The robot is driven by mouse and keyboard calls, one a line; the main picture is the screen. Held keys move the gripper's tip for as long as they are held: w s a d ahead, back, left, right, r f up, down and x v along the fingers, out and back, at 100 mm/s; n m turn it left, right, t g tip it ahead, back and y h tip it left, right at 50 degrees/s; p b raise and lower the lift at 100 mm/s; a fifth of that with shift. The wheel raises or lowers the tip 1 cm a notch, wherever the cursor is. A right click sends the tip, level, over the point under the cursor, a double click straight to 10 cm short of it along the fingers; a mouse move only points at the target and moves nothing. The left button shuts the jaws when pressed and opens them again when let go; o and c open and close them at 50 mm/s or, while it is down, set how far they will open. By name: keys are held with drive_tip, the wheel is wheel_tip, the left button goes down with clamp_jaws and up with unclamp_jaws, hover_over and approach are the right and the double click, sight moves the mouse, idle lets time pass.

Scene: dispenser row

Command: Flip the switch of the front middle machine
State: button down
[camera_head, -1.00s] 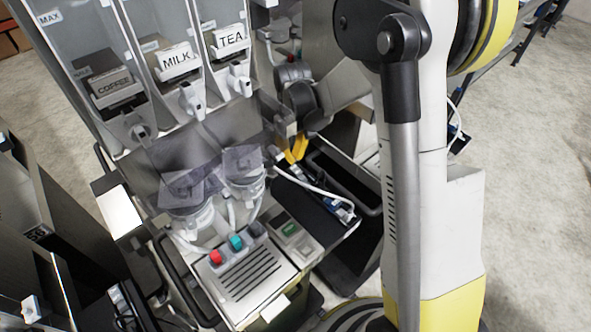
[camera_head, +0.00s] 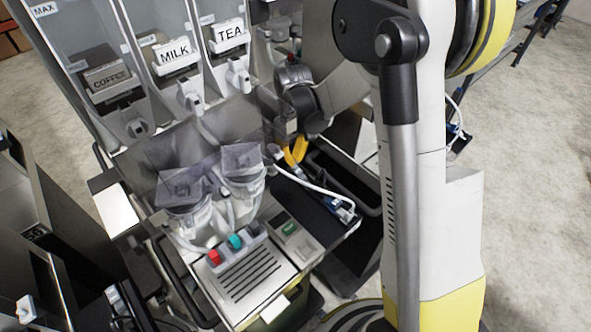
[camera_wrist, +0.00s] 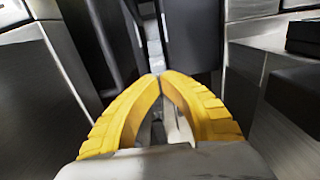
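The machine (camera_head: 248,275) in the middle of the head view has a slotted tray, a red button (camera_head: 214,257), a teal button (camera_head: 235,241) and a grey one beside it. A small panel to their right carries a green switch (camera_head: 289,229). Which way it is set is too small to tell. My gripper (camera_head: 296,152) has yellow fingers and is behind and above this panel, apart from it. In the wrist view my gripper (camera_wrist: 159,76) has its fingertips together with nothing seen between them. It points at a narrow gap between dark and grey panels; no switch is clear there.
Dispensers labelled COFFEE (camera_head: 112,78), MILK (camera_head: 175,50) and TEA (camera_head: 229,33) stand above. Clear-lidded containers (camera_head: 242,165) stand behind the buttons. A cable with a blue plug (camera_head: 340,209) lies over a dark tray. Dark machines stand at left; open floor is at right.

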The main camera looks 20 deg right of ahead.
sight(293, 167)
drive_tip(key=shift+f+b, duration=0.95)
drive_tip(key=shift+f, duration=0.2)
idle(0.4)
drive_tip(key=shift+r+p, duration=2.25)
drive_tip(key=shift+r, duration=1.3)
drive_tip(key=shift+f, duration=0.1)
